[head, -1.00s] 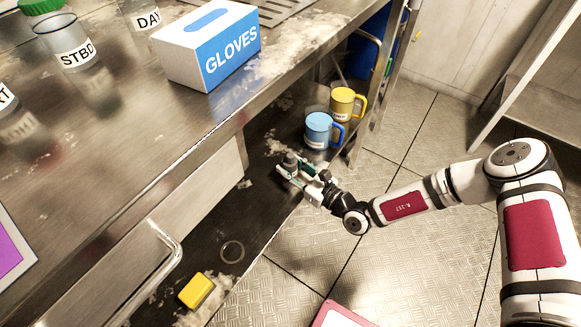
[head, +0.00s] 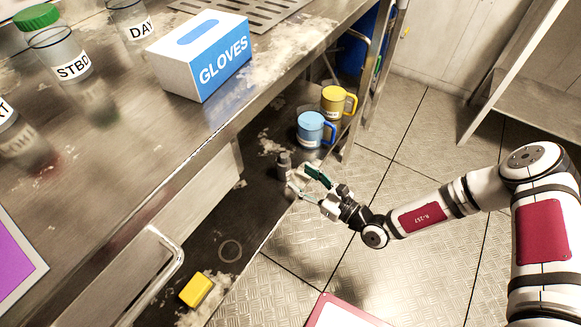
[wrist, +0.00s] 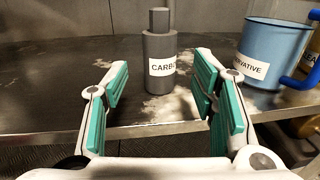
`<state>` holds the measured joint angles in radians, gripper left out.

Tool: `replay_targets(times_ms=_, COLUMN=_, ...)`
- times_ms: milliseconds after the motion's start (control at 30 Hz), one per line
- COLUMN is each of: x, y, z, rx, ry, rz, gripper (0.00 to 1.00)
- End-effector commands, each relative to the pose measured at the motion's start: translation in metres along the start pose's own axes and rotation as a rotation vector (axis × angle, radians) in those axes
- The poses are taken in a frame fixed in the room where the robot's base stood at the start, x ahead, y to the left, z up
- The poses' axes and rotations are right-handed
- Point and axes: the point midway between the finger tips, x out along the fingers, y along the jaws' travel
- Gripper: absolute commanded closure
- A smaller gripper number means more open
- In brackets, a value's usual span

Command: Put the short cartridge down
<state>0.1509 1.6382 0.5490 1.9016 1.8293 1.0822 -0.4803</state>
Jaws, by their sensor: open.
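The short cartridge (wrist: 159,62) is a dark grey cylinder with a narrower top and a white label whose visible letters start "CARB". It stands upright on the low shelf (wrist: 50,65), near its front edge. In the head view the cartridge (head: 284,165) shows just beyond my fingertips. My gripper (wrist: 160,100) is open and empty, its green-padded fingers spread wide on this side of the cartridge. In the head view my gripper (head: 308,180) is at the shelf's front edge, apart from the cartridge.
A blue mug (head: 311,130) and a yellow mug (head: 334,102) stand on the low shelf beyond the cartridge. A yellow block (head: 197,290) lies on the shelf nearer. The counter (head: 150,130) with a gloves box (head: 204,62) overhangs the shelf. The floor (head: 400,270) beside it is mostly open.

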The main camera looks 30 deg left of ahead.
Motion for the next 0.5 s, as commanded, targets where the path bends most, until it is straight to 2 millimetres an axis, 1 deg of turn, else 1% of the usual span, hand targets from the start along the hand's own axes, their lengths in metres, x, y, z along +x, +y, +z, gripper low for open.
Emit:
replay_targets(times_ms=33, x=-0.011, y=0.000, z=0.001, rx=0.002, ry=0.002, rz=-0.002, gripper=0.48)
replay_targets(times_ms=200, x=-0.034, y=0.000, z=0.001, rx=0.001, ry=0.001, rz=-0.002, gripper=0.48)
replay_targets(times_ms=333, x=-0.043, y=0.000, z=0.000, rx=0.002, ry=0.001, rz=-0.001, gripper=0.48)
replay_targets(times_ms=500, x=-0.046, y=0.001, z=0.000, rx=0.002, ry=0.001, rz=0.000, gripper=0.48)
